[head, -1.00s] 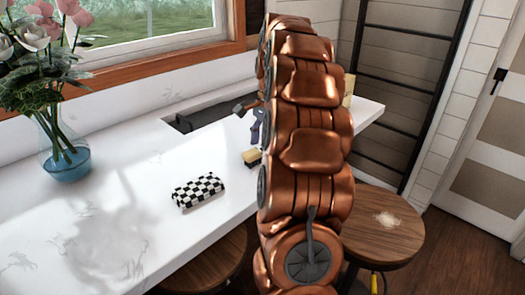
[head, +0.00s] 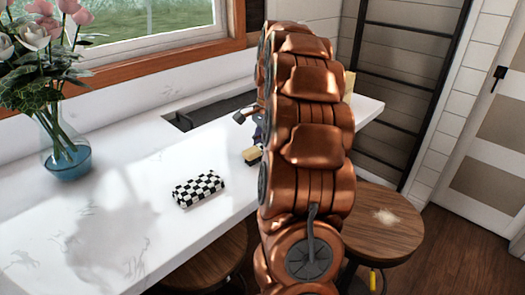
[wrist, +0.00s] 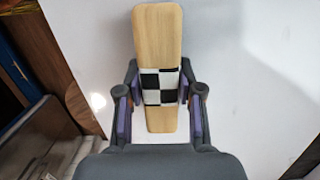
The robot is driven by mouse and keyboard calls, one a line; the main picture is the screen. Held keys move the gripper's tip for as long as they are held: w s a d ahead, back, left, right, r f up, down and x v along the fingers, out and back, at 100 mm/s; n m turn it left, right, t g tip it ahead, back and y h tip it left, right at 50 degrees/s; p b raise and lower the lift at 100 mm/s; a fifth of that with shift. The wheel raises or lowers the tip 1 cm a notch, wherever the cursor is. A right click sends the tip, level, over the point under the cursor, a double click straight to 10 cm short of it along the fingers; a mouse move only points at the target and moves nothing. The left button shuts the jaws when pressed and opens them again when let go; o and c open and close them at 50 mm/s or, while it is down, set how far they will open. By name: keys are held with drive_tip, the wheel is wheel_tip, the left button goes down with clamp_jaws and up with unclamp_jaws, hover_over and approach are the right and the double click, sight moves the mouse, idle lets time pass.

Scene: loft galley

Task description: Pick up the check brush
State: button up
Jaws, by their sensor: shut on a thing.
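The check brush (wrist: 157,40) shows in the wrist view as a long pale wooden bar with a black-and-white checked band around its middle. My gripper (wrist: 160,90) is shut on it, one finger on each side of the checked band. In the head view, a pale block with a dark underside, which looks like the brush's end (head: 252,155), shows just left of my arm, near the counter's front edge. My arm hides the rest of it and most of my gripper. I cannot tell whether the brush touches the counter.
A black-and-white checked block (head: 198,190) lies on the white counter (head: 120,205), left of my gripper. A flower vase (head: 66,155) stands at the far left. A dark sink (head: 210,110) lies behind. A round wooden stool (head: 385,225) stands at the right.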

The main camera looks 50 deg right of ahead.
sight(262, 146)
clamp_jaws()
drive_tip(key=shift+r, duration=0.15)
drive_tip(key=shift+w+r+b, duration=0.1)
drive_tip(key=shift+r+b, duration=0.45)
drive_tip(key=shift+r, duration=1.1)
drive_tip(key=s+a+r+b, duration=0.1)
drive_tip(key=s+b, duration=0.3)
drive_tip(key=s, duration=1.2)
drive_tip(key=shift+a+r, duration=0.2)
drive_tip(key=shift+a, duration=0.2)
drive_tip(key=shift+o, duration=1.9)
unclamp_jaws()
drive_tip(key=c, duration=0.5)
